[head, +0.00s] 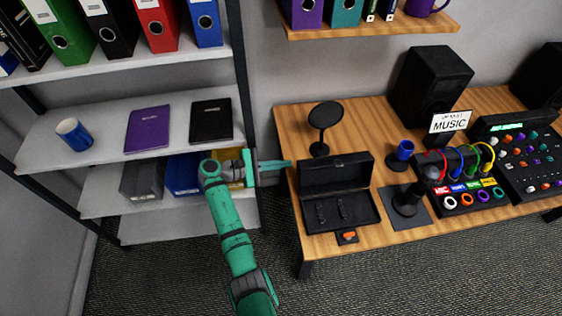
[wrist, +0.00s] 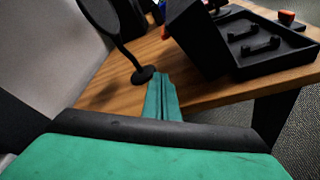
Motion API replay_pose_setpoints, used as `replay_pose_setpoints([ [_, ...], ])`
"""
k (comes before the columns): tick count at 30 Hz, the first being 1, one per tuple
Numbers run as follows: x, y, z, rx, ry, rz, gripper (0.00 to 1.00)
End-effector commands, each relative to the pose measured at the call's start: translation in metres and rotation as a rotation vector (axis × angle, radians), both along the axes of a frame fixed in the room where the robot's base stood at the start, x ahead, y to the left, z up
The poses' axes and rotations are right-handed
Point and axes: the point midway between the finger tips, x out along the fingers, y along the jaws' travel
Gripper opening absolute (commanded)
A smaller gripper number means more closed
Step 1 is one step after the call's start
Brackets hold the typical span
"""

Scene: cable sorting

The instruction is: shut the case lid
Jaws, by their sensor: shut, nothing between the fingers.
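The black case (head: 341,209) lies open on the left end of the wooden desk, its lid (head: 335,172) standing up along the back edge. Its tray holds two small dark handle-like pieces. In the wrist view the lid (wrist: 197,42) and the open case body (wrist: 262,50) are at the upper right. My gripper (head: 289,164) is shut and empty. It is left of the lid and apart from it, near the desk's left edge. In the wrist view the closed green fingers (wrist: 162,77) point toward the desk top, left of the lid.
A round black pop filter on a stand (head: 323,121) stands behind the case, close ahead of my fingers in the wrist view (wrist: 142,75). A small orange-topped item (head: 347,237) sits at the desk's front edge. A microphone stand (head: 408,200) is right of the case. Shelves (head: 180,215) stand left.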

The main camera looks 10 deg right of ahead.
Motion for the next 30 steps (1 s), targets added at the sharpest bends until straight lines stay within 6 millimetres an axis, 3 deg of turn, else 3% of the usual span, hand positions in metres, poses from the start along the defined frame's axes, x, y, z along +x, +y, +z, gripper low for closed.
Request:
replay_pose_setpoints([
  [3, 0.003, -0.023, -0.006, 0.0, 0.001, -0.004, 0.0],
  [12, 0.011, -0.068, -0.016, 0.0, 0.0, 0.0, 0.0],
  [21, -0.003, -0.081, 0.008, 0.0, -0.001, 0.004, 0.0],
  [30, -0.005, -0.084, 0.013, 0.0, 0.001, 0.004, 0.0],
])
